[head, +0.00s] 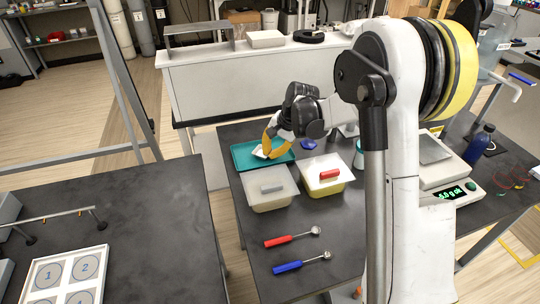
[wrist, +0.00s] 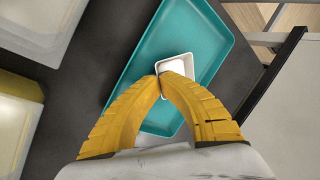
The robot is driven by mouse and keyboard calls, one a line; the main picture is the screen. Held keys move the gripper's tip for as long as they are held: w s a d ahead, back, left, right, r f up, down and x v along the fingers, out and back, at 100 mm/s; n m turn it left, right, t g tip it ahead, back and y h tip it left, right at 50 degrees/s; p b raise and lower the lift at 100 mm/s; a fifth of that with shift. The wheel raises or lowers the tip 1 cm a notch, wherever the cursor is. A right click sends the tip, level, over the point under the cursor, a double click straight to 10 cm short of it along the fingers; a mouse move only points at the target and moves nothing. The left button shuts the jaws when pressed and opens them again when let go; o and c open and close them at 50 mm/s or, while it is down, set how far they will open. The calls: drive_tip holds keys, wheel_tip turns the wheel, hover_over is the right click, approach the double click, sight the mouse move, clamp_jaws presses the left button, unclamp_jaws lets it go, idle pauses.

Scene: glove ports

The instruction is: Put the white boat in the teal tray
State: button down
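The white boat (wrist: 174,66), a small square weighing dish, is over or in the teal tray (wrist: 210,47), inside its outline in the wrist view. My gripper (wrist: 160,76) has its yellow fingers closed together at the boat's near wall, pinching it. In the head view the boat (head: 261,152) shows as a small white patch beside my gripper (head: 268,149), above the teal tray (head: 240,157). Whether the boat touches the tray floor cannot be told. The fingers hide part of the boat and tray.
Red (head: 291,238) and blue (head: 301,262) scoops lie nearer. A balance (head: 452,185) and blue bottle (head: 479,144) stand right.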

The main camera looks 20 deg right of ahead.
drive_tip(key=shift+f, duration=0.2)
drive_tip(key=c, duration=1.9)
unclamp_jaws()
drive_tip(key=shift+r, duration=0.1)
